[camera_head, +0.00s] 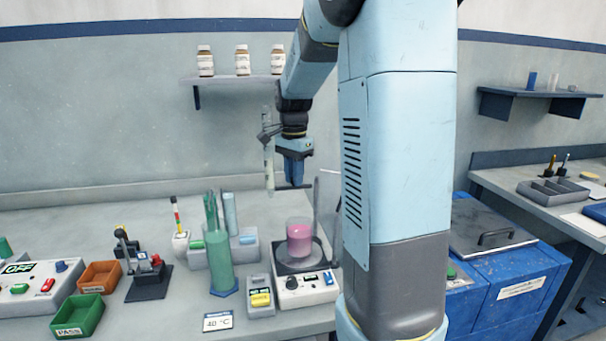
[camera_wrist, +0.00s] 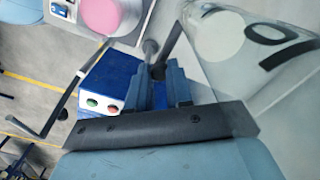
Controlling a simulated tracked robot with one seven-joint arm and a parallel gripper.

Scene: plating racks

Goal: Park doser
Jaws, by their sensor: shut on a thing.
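My gripper (camera_head: 293,183) hangs above the bench, behind and above the hotplate. It points down. A tall clear tube with a dark bracket, which looks like the doser (camera_head: 268,160), stands upright in the air just left of it. In the wrist view my gripper's fingers (camera_wrist: 160,85) are close together around a dark part, and a clear body with dark marks (camera_wrist: 265,50) fills the right side. The exact grip on the doser is partly hidden. A grey rack (camera_head: 248,252) with a pale blue upright piece stands on the bench at lower left of my gripper.
A beaker of pink liquid (camera_head: 299,240) stands on the hotplate (camera_head: 303,290), beside an upright rod. Orange (camera_head: 100,276) and green (camera_head: 78,315) trays lie further left. A bottle shelf (camera_head: 228,79) is behind.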

